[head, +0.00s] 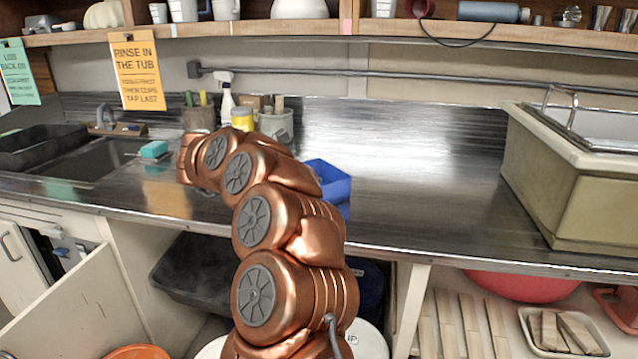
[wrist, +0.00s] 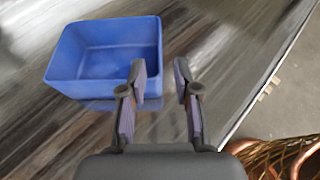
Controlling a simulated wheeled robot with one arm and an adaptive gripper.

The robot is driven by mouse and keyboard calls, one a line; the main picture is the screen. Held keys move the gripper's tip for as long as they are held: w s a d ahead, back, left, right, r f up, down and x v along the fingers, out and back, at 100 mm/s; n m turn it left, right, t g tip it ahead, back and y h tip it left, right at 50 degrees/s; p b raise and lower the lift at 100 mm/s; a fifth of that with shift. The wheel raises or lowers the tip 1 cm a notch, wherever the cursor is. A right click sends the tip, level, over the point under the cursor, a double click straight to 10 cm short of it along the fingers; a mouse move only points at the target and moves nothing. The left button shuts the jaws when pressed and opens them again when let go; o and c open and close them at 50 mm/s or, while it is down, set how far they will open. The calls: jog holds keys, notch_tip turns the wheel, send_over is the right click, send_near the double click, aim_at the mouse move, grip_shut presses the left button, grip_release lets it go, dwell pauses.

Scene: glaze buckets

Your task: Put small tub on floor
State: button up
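The small tub (wrist: 103,60) is blue, rectangular and empty. It stands upright on the metal counter in the wrist view, left of and just beyond my fingertips. In the head view the blue tub (head: 330,184) shows partly behind my copper-coloured arm. My gripper (wrist: 162,80) is open, with a clear gap between its two fingers and nothing in it. The left finger overlaps the tub's near right corner in the picture; I cannot tell whether it touches. My gripper is hidden behind my arm in the head view. A patch of floor (wrist: 290,85) shows past the counter edge.
A sink (head: 90,160) with a dark basin is at the left. A spray bottle (head: 227,103) and tool pots stand behind my arm. A large beige tub (head: 545,175) stands at the right. The counter (head: 430,190) between is clear. Shelves below hold bins and boards.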

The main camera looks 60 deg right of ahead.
jog(key=shift+v, duration=1.4)
